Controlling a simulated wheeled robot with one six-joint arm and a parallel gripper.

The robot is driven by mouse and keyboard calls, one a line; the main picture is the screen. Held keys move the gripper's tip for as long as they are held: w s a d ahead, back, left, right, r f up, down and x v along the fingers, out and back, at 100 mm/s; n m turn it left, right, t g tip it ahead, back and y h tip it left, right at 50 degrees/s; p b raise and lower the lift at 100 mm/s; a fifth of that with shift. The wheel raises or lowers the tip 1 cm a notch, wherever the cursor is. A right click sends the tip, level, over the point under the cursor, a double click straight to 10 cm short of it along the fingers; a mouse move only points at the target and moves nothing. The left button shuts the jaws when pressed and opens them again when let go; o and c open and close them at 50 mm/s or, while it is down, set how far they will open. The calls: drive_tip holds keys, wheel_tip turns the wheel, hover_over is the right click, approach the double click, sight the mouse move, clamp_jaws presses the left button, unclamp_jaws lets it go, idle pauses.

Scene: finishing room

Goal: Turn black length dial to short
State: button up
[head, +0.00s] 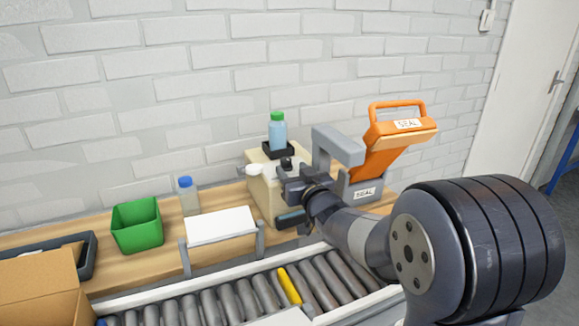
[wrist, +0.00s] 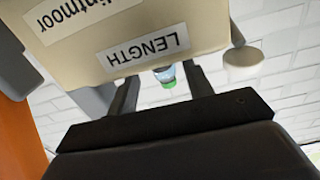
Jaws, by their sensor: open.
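The beige machine (head: 260,198) stands on the wooden bench. Its label reading LENGTH (wrist: 148,47) shows upside down in the wrist view. My gripper (head: 286,180) is at the machine's upper front in the head view. In the wrist view my gripper (wrist: 160,78) has its two dark fingers apart, near the label, with nothing seen held between them. A small dark round shape (head: 287,163) shows just above my gripper in the head view; I cannot tell if it is the black length dial. The dial cannot be made out in the wrist view.
A blue bottle with a green cap (head: 278,131) stands in a black holder on the machine. A white round part (head: 254,169) is at its left. The orange-handled sealer (head: 383,145) stands right. A roller conveyor (head: 215,302) runs in front; a green bin (head: 137,226) sits left.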

sight(286, 163)
drive_tip(key=shift+x, duration=1.4)
drive_tip(key=c, duration=1)
drive_tip(key=p, duration=0.1)
drive_tip(key=n+y+p, duration=0.1)
drive_tip(key=shift+w+d+r+g+p, duration=0.1)
drive_tip(key=shift+d+r+g+p, duration=0.1)
drive_tip(key=shift+r+g+p, duration=0.15)
drive_tip(key=shift+d+n+g+y+p, duration=0.1)
drive_tip(key=shift+n+g+y+p, duration=0.6)
drive_tip(key=shift+y+p, duration=0.5)
drive_tip(key=shift+f+n+y, duration=0.25)
drive_tip(key=shift+n+y, duration=0.15)
drive_tip(key=o, duration=1)
drive_tip(key=shift+f, duration=0.1)
